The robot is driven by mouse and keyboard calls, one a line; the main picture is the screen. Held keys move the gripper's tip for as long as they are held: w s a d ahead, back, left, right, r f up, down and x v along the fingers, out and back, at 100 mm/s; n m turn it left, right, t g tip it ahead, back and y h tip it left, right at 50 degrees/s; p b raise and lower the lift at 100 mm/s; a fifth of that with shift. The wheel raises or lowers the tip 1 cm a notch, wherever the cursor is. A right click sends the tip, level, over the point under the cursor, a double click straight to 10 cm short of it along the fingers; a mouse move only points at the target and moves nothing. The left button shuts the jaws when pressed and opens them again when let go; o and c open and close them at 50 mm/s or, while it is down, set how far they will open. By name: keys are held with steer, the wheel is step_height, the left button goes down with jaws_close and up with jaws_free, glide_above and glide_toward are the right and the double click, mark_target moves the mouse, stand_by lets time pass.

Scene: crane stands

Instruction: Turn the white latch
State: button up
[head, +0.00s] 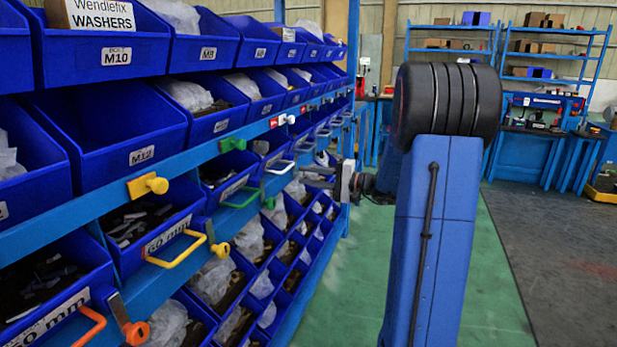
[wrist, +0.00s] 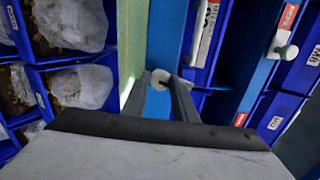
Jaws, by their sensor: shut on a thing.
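My gripper (wrist: 172,92) is shut on a pale, rounded knob, which looks like the white latch (wrist: 174,76), on the blue rail of the rack. The fingers close around it from both sides and partly hide it. Another white knob (wrist: 286,51) stands out to the right in the wrist view, apart from the gripper.
The blue rack carries several bins (head: 110,140) of parts in rows. A yellow knob (head: 148,185), a green knob (head: 233,145) and an orange knob (head: 135,331) stick out from its rails. A yellow handle (head: 175,257) also juts out. The green floor (head: 345,290) beside the rack is clear.

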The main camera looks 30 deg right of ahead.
steer(key=shift+f+n, duration=0.1)
steer(key=shift+n, duration=1.4)
steer(key=o, duration=1)
steer(key=shift+o, duration=0.2)
steer(key=shift+s, duration=0.1)
steer(key=v, duration=1.7)
steer(key=shift+s+d, duration=0.1)
